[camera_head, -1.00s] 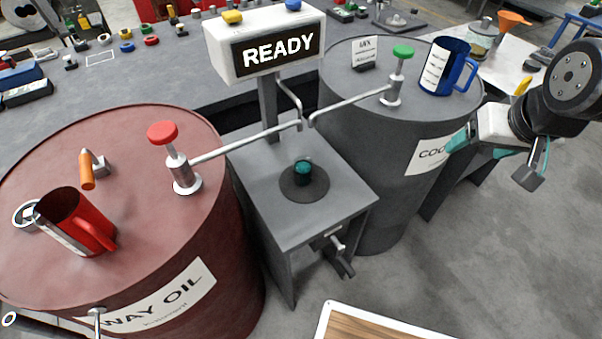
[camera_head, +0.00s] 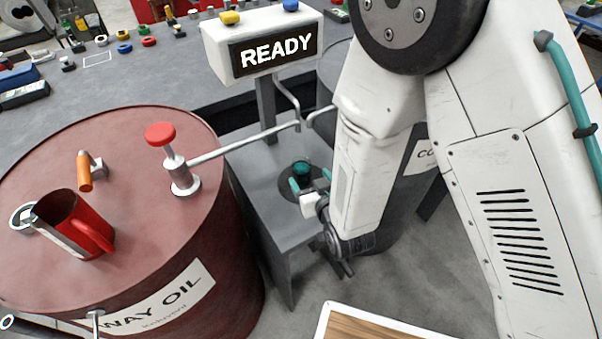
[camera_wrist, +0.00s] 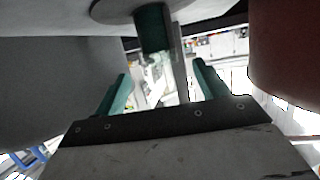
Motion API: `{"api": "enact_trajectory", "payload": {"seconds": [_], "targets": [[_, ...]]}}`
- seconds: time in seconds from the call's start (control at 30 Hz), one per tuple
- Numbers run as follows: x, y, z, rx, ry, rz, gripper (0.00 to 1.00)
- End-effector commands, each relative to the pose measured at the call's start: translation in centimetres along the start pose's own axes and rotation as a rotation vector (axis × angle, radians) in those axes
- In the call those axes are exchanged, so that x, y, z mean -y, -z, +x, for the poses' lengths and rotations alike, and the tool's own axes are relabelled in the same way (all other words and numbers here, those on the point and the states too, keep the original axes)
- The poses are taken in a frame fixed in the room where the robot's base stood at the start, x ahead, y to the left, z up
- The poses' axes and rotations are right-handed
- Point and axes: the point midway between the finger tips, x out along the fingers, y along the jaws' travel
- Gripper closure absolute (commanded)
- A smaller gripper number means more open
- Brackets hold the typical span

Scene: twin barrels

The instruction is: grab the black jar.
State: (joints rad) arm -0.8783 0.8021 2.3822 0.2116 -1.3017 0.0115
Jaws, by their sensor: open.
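A small jar (camera_head: 302,170), dark with a teal tint, stands upright on a round dark pad on the grey stand between the two barrels. My gripper (camera_head: 309,182) is at the near side of the jar, with its teal fingers spread apart. In the wrist view, which looks upside down, the jar (camera_wrist: 153,28) hangs from the top of the picture. It lies beyond the fingertips of my gripper (camera_wrist: 162,82), roughly in line with the gap between them. Nothing is held.
The red WAY OIL barrel (camera_head: 130,135) stands left, with a red mug (camera_head: 72,225) and a red-topped pump (camera_head: 180,172). The READY sign (camera_head: 275,52) rises behind the stand. My arm hides most of the grey barrel (camera_head: 398,200). A wooden-topped board (camera_head: 370,325) is at the near edge.

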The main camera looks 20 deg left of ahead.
Motion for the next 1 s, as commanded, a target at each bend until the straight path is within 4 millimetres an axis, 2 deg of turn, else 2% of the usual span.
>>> {"api": "enact_trajectory", "payload": {"seconds": [0.27, 0.6, 0.9, 1.0], "targets": [[0.2, -0.1, 2.6, -0.013, 0.003, -0.003, 0.27], [0.0, 0.3, 7.2, -0.011, 0.003, -0.003, 0.27], [0.0, 0.3, 7.7, -0.011, 0.004, -0.003, 0.27], [0.0, 0.3, 7.7, -0.011, 0.004, -0.003, 0.55]]}}
